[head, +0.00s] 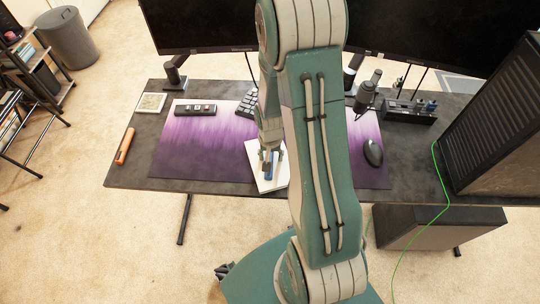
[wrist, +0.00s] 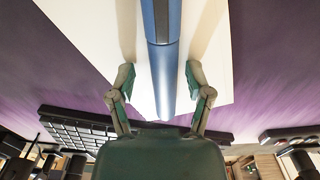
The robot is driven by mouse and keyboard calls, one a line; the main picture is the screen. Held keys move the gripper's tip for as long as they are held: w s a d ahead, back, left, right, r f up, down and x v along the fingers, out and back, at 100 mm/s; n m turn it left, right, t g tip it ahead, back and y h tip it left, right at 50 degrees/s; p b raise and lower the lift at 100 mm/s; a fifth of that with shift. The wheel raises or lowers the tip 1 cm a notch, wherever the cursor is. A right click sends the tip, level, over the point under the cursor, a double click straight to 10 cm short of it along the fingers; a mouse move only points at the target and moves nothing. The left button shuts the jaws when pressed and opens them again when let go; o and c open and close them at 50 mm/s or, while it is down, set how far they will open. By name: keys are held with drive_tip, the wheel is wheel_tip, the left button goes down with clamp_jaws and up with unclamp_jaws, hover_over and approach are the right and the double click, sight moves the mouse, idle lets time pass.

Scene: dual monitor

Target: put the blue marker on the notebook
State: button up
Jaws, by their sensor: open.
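The blue marker (wrist: 161,50) lies on the white notebook (wrist: 108,22) in the wrist view, its length running between my fingers. My gripper (wrist: 160,78) is open, with one finger on each side of the marker and a visible gap to each. In the head view, my gripper (head: 271,160) is low over the notebook (head: 268,184), and the blue marker (head: 269,168) shows at the fingers. My arm hides part of the notebook's right side. Whether the marker rests flat on the notebook all along its length cannot be told.
A purple desk mat (head: 205,145) covers the middle of the dark desk (head: 125,175). A keyboard (head: 247,102), a mouse (head: 373,152) and an orange-brown cylinder (head: 125,146) lie around. Two monitors (head: 200,22) stand behind. A black computer case (head: 490,120) is at the right.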

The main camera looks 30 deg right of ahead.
drive_tip(key=s+a+r+n+t, duration=0.1)
drive_tip(key=s+a+r, duration=0.15)
drive_tip(key=r, duration=0.95)
drive_tip(key=s+a+r+n+t, duration=0.1)
drive_tip(key=a+r+n+t, duration=0.15)
drive_tip(key=r, duration=0.95)
drive_tip(key=s+a+r+n+t, duration=0.2)
drive_tip(key=s+a+r, duration=0.4)
drive_tip(key=s+r, duration=0.3)
drive_tip(key=shift+r+n, duration=0.15)
drive_tip(key=shift+n, duration=0.5)
